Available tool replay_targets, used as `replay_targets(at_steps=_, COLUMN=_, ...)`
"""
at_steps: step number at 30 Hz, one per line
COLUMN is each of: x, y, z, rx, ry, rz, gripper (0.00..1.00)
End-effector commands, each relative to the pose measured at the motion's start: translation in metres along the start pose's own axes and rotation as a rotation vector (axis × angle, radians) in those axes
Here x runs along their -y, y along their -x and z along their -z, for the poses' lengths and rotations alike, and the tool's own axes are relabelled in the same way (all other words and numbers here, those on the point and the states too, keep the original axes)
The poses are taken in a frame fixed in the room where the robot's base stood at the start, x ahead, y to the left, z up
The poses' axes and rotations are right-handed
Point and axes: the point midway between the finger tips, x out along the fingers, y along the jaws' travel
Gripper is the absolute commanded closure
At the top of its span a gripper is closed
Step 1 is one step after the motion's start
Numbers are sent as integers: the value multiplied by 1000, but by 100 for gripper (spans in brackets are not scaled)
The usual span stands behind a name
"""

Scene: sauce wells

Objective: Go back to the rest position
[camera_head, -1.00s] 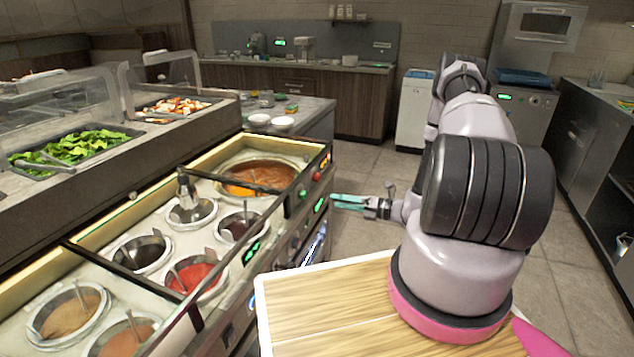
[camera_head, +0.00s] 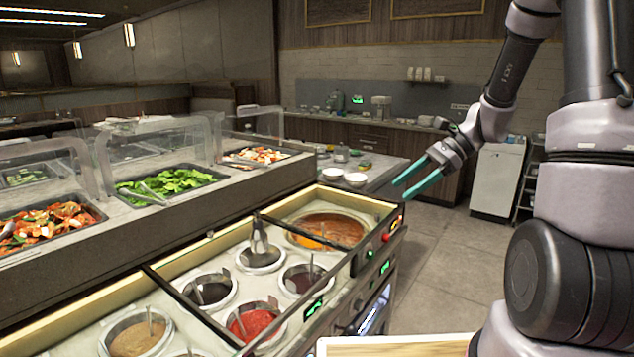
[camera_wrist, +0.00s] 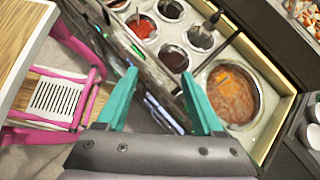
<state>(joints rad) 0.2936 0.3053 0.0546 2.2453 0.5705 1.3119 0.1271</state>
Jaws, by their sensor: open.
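My gripper (camera_head: 416,178) is in the air to the right of the sauce counter's far end, its two teal fingers apart and pointing down and left. In the wrist view the open fingers (camera_wrist: 158,98) have nothing between them. The sauce counter (camera_head: 366,256) holds several round wells. A large well of orange-brown sauce (camera_head: 328,230) is nearest my gripper and also shows in the wrist view (camera_wrist: 232,95). A red sauce well (camera_head: 253,323) and dark sauce wells (camera_head: 208,291) lie nearer.
A salad bar with leafy greens (camera_head: 170,186) runs along the left. White bowls (camera_head: 355,180) stand on a counter behind the sauce wells. A wooden board (camera_head: 400,347) is at the bottom edge. The floor (camera_head: 440,250) right of the sauce counter is clear.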

Motion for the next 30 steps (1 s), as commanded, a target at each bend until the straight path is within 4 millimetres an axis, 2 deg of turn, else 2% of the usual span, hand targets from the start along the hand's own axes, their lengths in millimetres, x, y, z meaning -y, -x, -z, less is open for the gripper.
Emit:
replay_targets(at_steps=1, x=-7, y=9, z=-16, rx=-54, ry=83, rz=-4, gripper=31)
replay_targets(at_steps=6, x=-35, y=36, z=-51, rx=-241, ry=349, rz=-23, gripper=31)
replay_targets(at_steps=15, x=-85, y=86, z=-102, rx=-576, ry=805, rz=-20, gripper=31)
replay_targets(at_steps=24, x=-125, y=128, z=-133, rx=-862, ry=1151, rz=19, gripper=31)
replay_targets(at_steps=30, x=-134, y=138, z=-139, rx=-934, ry=1229, rz=31, gripper=31)
